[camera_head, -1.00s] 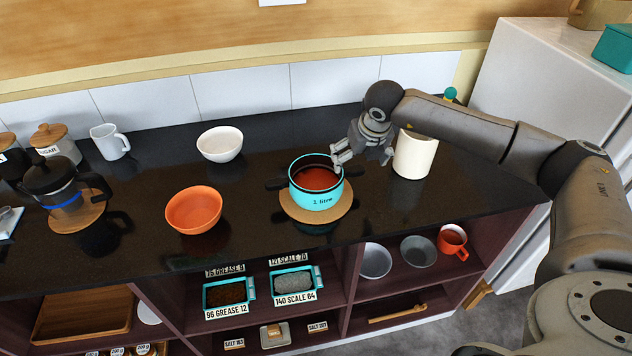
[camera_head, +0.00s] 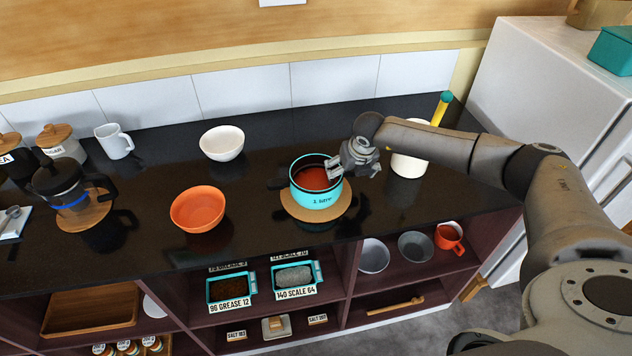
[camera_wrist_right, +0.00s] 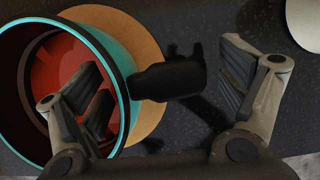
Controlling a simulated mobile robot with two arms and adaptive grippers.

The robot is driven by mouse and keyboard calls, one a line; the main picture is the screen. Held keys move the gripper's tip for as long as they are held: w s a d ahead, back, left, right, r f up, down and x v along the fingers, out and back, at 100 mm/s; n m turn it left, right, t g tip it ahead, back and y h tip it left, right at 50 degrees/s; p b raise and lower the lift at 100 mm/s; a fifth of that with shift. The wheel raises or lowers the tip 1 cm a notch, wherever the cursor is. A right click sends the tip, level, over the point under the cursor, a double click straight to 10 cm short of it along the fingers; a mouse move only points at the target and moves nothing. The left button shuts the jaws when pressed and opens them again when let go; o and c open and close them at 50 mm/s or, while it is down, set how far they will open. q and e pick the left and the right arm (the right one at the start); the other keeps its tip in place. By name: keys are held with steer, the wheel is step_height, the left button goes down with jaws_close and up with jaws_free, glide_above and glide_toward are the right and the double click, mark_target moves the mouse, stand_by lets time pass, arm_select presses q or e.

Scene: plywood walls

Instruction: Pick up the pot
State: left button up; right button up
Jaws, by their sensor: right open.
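The pot (camera_head: 316,194) is turquoise with red-orange contents. It stands upright on a round wooden board (camera_head: 345,203) on the dark counter. My right gripper (camera_head: 337,168) is at the pot's right side by its rim. In the right wrist view my right gripper (camera_wrist_right: 165,92) is open, with the pot's black handle (camera_wrist_right: 170,80) between its fingers. The left finger overlaps the mouth of the pot (camera_wrist_right: 122,62), and the right finger is over the counter. I cannot tell whether a finger touches the pot. My left gripper is not in view.
An orange bowl (camera_head: 198,209) and a white bowl (camera_head: 221,143) stand left of the pot. A cream container (camera_head: 408,163) stands to the right, behind my forearm. A coffee press (camera_head: 62,180) is at the far left. Open shelves (camera_head: 345,270) lie below the counter's front edge.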

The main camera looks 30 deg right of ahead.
steer(key=shift+c, duration=0.5)
steer(key=c, duration=1.6)
steer(key=shift+w+r, duration=0.1)
steer(key=shift+c, duration=0.8)
steer(key=shift+r, duration=0.2)
steer(key=shift+r+b, duration=0.45)
steer(key=shift+r, duration=0.75)
steer(key=s+a+r+b, duration=0.3)
steer(key=s+r+b, duration=0.3)
steer(key=s+r, duration=0.4)
steer(key=shift+s+a, duration=0.25)
steer(key=shift+s, duration=1.5)
